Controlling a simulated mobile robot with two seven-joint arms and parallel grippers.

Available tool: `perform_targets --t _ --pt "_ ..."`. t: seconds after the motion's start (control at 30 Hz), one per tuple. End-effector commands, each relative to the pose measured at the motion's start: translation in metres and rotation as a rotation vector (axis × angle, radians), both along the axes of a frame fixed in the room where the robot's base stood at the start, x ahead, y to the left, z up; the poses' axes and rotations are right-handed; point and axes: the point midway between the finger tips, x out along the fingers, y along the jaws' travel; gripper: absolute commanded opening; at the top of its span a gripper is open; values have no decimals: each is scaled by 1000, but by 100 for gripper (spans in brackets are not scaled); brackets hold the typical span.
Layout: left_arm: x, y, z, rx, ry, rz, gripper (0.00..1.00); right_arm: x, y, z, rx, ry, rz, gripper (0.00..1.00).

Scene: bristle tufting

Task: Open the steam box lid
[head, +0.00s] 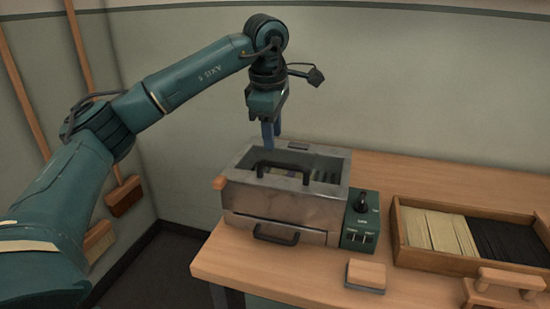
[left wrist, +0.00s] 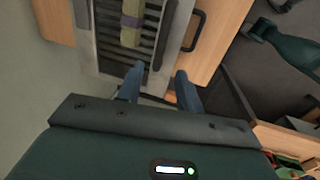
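The steam box (head: 275,203) is a grey metal box on the table. Its top is a frame around a dark interior with slats; I cannot tell whether a clear pane covers it. A black arched handle (head: 285,168) stands at the top's front edge. The box (left wrist: 86,40) also shows in the left wrist view, with slats and a pale block (left wrist: 131,22) inside. My left gripper (head: 271,143) points down above the back of the box, behind the handle. Its blue fingers (left wrist: 160,85) are apart with nothing between them. My right gripper is not in view.
A second handle (head: 276,236) is on the box's front. A green control unit (head: 360,222) stands at its right. A wooden tray (head: 398,225) of pale and black bristles lies further right. A small block (head: 366,274) lies in front. Brushes lean at the left wall.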

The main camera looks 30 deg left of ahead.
Motion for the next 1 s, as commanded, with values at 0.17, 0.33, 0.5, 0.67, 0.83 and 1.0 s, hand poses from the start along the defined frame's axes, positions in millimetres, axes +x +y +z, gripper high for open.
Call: perform_targets --t 0.17,0.33,0.5,0.67,0.83,1.0 --pt "7 2 -37 -1 2 0 36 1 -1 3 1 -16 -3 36" --pt "11 3 -59 -1 1 0 36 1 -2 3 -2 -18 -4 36" --pt "13 3 -68 -2 -2 0 36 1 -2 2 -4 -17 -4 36" --pt "13 3 -69 -3 -2 -1 36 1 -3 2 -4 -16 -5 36" --pt "13 3 -69 -3 -2 -1 31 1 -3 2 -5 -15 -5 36" --pt "13 3 -68 -3 -2 -1 17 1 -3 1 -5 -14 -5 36"
